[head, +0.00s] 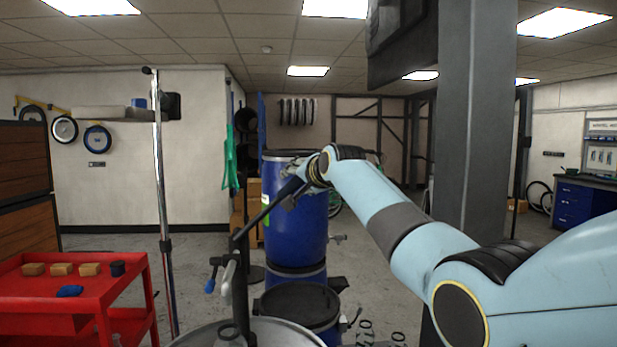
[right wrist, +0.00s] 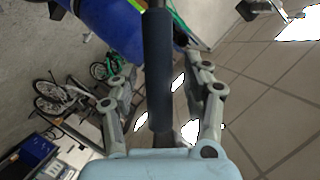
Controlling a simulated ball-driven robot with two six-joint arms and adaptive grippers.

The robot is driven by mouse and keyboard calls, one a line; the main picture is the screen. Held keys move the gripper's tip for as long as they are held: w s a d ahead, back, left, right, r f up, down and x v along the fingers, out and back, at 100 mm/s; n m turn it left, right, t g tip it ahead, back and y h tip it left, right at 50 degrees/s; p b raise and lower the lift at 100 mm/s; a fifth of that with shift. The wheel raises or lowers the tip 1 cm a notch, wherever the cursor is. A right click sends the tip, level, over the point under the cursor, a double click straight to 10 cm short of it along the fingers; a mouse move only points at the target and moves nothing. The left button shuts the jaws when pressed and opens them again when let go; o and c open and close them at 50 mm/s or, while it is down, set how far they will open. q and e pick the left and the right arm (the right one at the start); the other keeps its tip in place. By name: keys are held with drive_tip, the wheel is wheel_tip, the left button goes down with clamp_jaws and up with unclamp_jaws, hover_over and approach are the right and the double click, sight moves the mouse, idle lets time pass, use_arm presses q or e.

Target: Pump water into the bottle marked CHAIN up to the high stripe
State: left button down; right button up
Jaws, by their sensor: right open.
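My right gripper (head: 296,186) is open at the upper end of a dark pump lever (head: 264,216), in front of a blue drum. In the right wrist view the lever's dark grip (right wrist: 158,70) lies between the two spread fingers of the right gripper (right wrist: 160,82), with gaps visible at its sides. The lever slopes down left to an upright dark pump post (head: 240,285), with a grey spout and a blue-tipped part (head: 211,283) beside it. The post stands at a round grey metal top (head: 200,338). I cannot make out a bottle marked CHAIN or its stripe. My left gripper is out of view.
A large blue drum (head: 290,230) stands behind the lever, with a dark-lidded one (head: 300,300) nearer. A red cart (head: 60,310) with small boxes is at left, near a chrome pole (head: 160,190). A grey column (head: 475,120) rises behind my right arm.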

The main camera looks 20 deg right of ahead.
drive_tip(key=v, duration=1.1)
drive_tip(key=shift+s, duration=0.1)
